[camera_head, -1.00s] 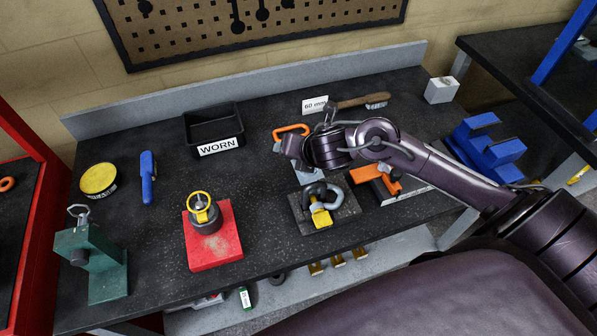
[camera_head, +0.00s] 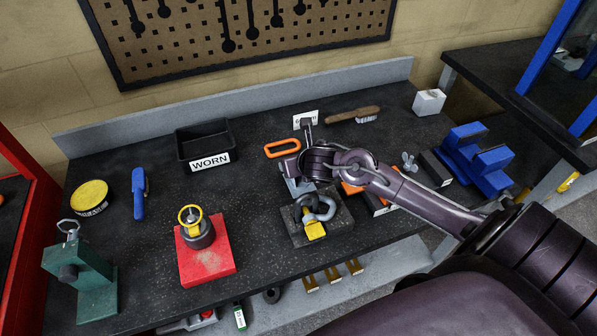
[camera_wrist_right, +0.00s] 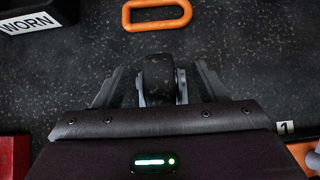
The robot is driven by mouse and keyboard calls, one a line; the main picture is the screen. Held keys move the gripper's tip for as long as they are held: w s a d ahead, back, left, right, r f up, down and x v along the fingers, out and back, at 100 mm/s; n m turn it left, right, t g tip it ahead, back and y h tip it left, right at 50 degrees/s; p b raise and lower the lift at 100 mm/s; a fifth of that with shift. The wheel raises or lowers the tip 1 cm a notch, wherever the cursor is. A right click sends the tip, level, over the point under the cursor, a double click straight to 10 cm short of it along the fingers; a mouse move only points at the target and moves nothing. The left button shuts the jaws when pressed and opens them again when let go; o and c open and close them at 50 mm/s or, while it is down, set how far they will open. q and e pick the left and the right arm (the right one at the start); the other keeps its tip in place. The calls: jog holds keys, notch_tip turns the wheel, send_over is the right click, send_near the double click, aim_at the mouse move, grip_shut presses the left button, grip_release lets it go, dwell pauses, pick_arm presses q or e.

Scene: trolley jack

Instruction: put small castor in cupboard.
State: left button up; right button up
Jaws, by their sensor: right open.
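The small castor, a black wheel in a grey fork (camera_wrist_right: 158,78), shows between the fingers of my right gripper (camera_wrist_right: 157,88) in the right wrist view. The gripper is open, with one finger on each side of the castor and gaps visible between. In the head view my right gripper (camera_head: 297,180) is low over the dark workbench (camera_head: 150,240), in front of the orange ring; my wrist hides much of that spot. I cannot pick out a cupboard for certain. My left gripper is not in view.
The orange ring (camera_head: 282,149) lies just beyond the gripper. A shackle on a dark block (camera_head: 325,228) stands close in front. A black WORN bin (camera_head: 192,138), a red block (camera_head: 207,263) and a blue vice (camera_head: 476,158) share the bench. The bench's left-middle has free room.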

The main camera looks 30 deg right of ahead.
jog(key=shift+w+f, duration=0.4)
jog(key=c, duration=1.2)
jog(key=shift+r, duration=0.1)
jog(key=shift+c, duration=0.9)
jog(key=shift+r, duration=0.1)
